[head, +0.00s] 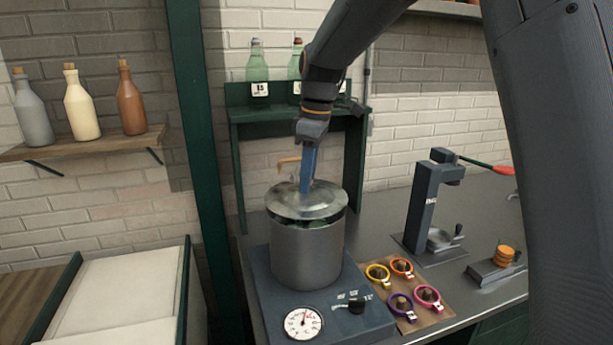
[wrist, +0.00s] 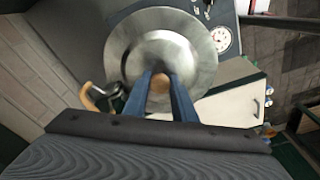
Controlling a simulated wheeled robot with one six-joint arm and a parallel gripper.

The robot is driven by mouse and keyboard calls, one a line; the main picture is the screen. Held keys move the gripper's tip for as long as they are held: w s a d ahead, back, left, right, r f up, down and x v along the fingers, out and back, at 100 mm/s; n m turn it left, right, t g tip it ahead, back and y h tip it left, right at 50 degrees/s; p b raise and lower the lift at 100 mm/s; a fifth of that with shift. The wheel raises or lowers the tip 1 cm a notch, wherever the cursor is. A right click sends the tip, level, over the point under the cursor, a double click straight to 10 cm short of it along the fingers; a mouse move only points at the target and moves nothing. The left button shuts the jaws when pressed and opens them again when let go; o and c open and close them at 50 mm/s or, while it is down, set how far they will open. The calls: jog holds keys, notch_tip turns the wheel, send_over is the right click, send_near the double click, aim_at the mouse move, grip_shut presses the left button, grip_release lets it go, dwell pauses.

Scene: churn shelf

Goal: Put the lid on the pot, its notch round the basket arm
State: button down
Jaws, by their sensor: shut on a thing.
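The steel pot (head: 308,258) stands on a dark base with a dial at its front. The round metal lid (head: 290,204) is over the pot's mouth, with a dark gap showing between lid and rim in the head view. The lid (wrist: 140,50) also shows in the wrist view. My gripper (head: 307,185) is above the lid, its blue fingers shut on the lid's wooden knob (wrist: 159,84). The basket arm's tan handle (head: 288,161) rises behind the lid; the handle (wrist: 90,98) lies beside the lid's edge in the wrist view. I cannot make out the notch.
A board with several coloured rings (head: 405,290) lies right of the pot's base. A dark lever press (head: 428,205) stands further right. A green shelf with bottles (head: 257,68) is behind the pot. A green post (head: 205,150) is at left.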

jog(key=shift+f, duration=0.45)
jog(key=shift+f, duration=0.55)
dwell(0.3)
jog(key=c, duration=1.4)
grip_release()
jog(key=shift+r+p, duration=2.55)
jog(key=shift+r, duration=1)
jog(key=shift+f, duration=0.1)
